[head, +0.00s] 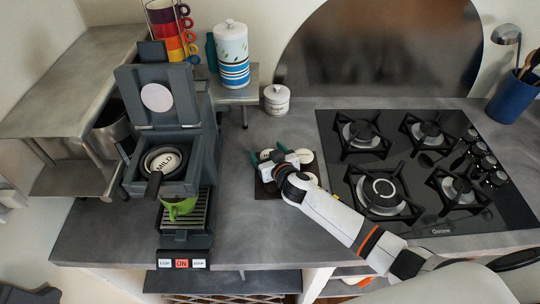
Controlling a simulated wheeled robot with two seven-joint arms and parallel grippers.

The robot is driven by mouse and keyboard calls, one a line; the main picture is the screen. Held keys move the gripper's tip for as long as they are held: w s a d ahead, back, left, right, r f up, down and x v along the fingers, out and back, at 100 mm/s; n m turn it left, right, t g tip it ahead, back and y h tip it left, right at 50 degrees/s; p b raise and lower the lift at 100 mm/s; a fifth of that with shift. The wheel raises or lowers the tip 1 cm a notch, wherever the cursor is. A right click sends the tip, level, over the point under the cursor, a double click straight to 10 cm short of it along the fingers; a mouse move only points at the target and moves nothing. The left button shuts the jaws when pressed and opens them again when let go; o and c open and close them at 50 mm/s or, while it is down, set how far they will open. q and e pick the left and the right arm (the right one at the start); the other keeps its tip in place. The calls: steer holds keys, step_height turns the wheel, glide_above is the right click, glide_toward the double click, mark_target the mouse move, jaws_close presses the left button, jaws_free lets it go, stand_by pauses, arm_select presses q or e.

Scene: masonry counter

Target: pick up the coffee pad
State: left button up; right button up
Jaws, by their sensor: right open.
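Several small round coffee pads (304,157), pale on top, lie on a dark brown board (262,188) in the middle of the counter. My right gripper (279,156) is open just over the board, among the pads, and its arm comes in from the lower right. The hand hides part of the pads and board; I cannot tell whether the fingers touch a pad. A round pale disc marked MILD (163,162) sits in the open coffee machine (156,97) at the left. My left gripper is not in view.
A gas hob (414,222) lies to the right of the board. A small lidded white jar (277,99) and a striped canister (232,55) stand behind. The counter between machine and board is clear.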

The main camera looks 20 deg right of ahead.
steer(key=c, duration=1.1)
